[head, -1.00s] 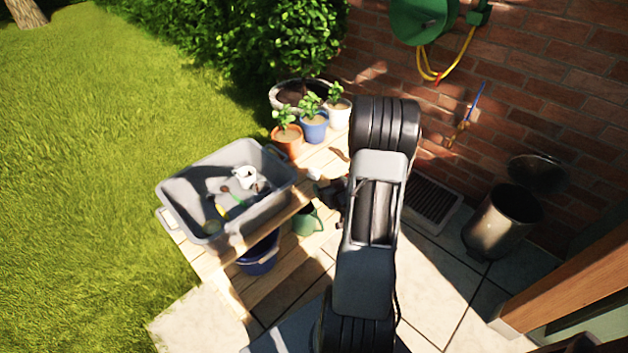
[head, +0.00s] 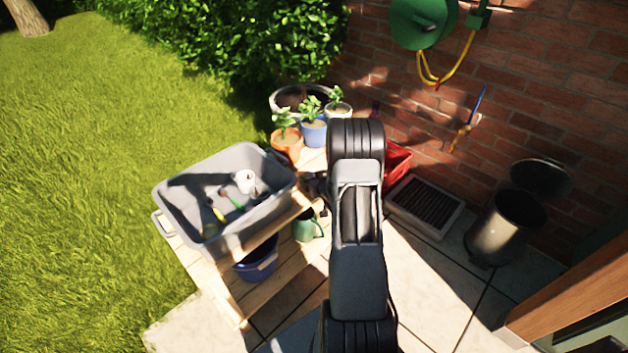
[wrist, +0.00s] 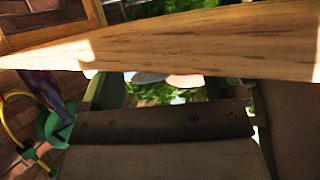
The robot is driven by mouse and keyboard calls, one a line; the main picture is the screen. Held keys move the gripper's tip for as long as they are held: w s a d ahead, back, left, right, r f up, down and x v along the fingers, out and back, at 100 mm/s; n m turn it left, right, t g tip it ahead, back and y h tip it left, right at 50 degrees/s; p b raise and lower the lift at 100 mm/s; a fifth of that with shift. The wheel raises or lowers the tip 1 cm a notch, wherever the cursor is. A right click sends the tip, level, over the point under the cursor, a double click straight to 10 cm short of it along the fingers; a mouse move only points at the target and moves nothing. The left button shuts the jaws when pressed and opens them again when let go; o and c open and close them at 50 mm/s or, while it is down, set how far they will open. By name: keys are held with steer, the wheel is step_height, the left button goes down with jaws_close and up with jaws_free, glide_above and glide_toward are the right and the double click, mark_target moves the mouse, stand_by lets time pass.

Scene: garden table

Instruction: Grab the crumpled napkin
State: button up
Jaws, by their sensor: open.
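I cannot make out the crumpled napkin for certain in either view now; my arm and gripper cover part of the table. My gripper (head: 316,187) is a small dark shape at the wooden table's (head: 313,160) edge, just right of the grey tub, partly hidden by my arm. It is open. In the wrist view, a wooden board (wrist: 190,45) crosses close in front of the camera. Small pale and pinkish shapes show below the board, too cut off to name.
The grey tub (head: 170,205) holds a white mug (head: 244,180) and small tools. Potted plants (head: 286,143) stand at the table's back. A green watering can (head: 304,228) and blue bucket (head: 258,262) sit below. A red crate (head: 398,160) is beyond my arm.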

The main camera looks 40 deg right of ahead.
steer(key=shift+w+f, duration=0.15)
steer(key=shift+w, duration=0.3)
steer(key=shift+c, duration=0.5)
steer(key=c, duration=1)
